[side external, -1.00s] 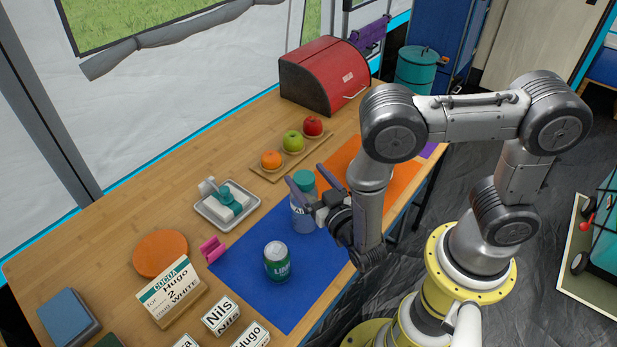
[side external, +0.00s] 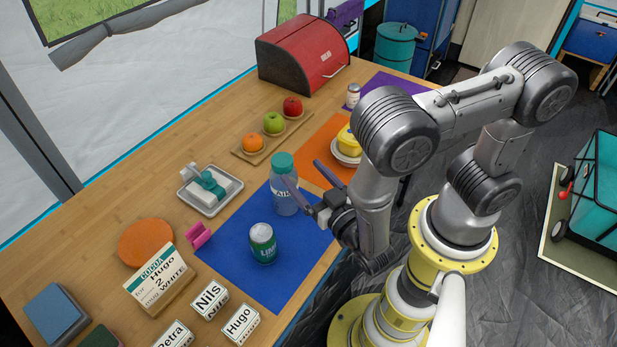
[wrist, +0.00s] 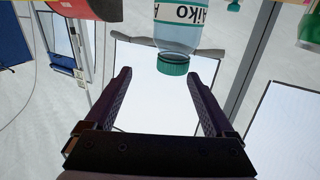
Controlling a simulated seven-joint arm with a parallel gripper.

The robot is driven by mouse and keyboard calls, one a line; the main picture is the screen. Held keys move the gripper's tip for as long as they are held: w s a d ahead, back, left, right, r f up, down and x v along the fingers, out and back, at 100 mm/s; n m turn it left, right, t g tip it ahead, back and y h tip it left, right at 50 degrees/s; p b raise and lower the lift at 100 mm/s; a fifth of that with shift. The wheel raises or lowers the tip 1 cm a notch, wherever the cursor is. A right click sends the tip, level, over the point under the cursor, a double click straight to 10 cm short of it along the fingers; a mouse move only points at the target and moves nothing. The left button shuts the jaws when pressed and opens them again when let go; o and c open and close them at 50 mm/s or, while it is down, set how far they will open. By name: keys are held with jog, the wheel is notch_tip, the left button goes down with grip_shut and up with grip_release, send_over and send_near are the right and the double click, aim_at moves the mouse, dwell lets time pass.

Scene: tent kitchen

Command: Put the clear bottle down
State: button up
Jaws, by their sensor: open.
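The clear bottle (side external: 285,196) has a teal cap and a name label. It stands upright on the blue mat (side external: 225,252), near the mat's far right edge. My gripper (side external: 305,174) is open and empty, just to the right of the bottle. One finger overlaps the bottle's edge in the side view. In the wrist view the bottle (wrist: 178,38) appears upside down, beyond the open fingertips (wrist: 158,75), with a gap between.
A green-and-white can (side external: 263,245) stands on the blue mat near the bottle. A butter-like yellow item on a plate (side external: 347,157) sits on the orange mat (side external: 318,148). A fruit board (side external: 250,157), soap tray (side external: 208,207) and pink clip (side external: 199,236) lie nearby.

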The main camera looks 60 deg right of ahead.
jog(key=shift+s+a, duration=0.15)
jog(key=shift+s, duration=0.25)
